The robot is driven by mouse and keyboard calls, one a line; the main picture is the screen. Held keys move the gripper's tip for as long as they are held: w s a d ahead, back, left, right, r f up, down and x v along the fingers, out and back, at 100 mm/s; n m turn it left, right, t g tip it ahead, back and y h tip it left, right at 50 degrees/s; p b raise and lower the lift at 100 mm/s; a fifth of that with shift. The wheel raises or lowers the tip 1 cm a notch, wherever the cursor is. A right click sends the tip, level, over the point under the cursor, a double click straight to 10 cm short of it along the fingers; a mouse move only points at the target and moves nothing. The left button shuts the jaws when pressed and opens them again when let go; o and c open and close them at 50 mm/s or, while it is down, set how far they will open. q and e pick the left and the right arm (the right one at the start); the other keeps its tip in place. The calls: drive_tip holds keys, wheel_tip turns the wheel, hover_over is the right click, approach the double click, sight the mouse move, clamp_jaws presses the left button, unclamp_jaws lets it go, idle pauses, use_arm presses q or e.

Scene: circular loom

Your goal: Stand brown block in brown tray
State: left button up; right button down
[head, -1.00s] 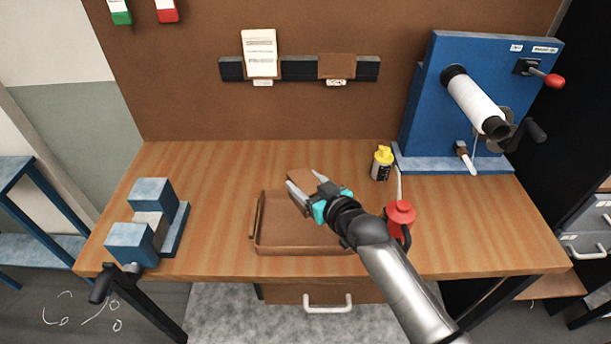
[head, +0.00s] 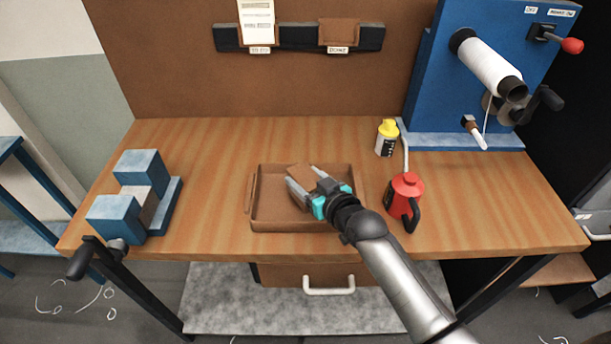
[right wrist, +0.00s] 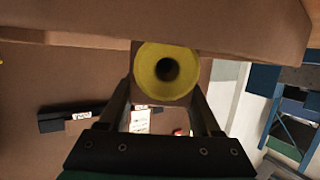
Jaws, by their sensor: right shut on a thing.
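The brown tray (head: 290,226) lies on the wooden bench, near the front edge. My right gripper (head: 303,179) is over the tray and shut on the brown block (head: 299,171), whose upper part shows between the fingers. In the right wrist view the block (right wrist: 192,98) sits between the fingers, with a yellow ring around a dark hole (right wrist: 167,68) on the face towards the camera. A wide brown surface crosses the top of that view. I cannot tell whether the block touches the tray floor. My left gripper is not in view.
A red can (head: 405,195) stands right of the tray, close to my arm. A yellow-capped bottle (head: 386,139) stands behind it. A blue block fixture (head: 137,200) is at the left, and a blue machine (head: 430,90) at the back right.

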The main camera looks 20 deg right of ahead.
drive_tip(key=shift+w+f+b, duration=0.1)
drive_tip(key=shift+f+b, duration=0.2)
idle(0.4)
drive_tip(key=shift+c, duration=1.8)
unclamp_jaws()
drive_tip(key=o, duration=0.4)
drive_tip(key=shift+c, duration=0.2)
drive_tip(key=shift+f, duration=0.2)
drive_tip(key=p+v, duration=0.2)
drive_tip(key=v, duration=1.3)
drive_tip(key=shift+r, duration=0.25)
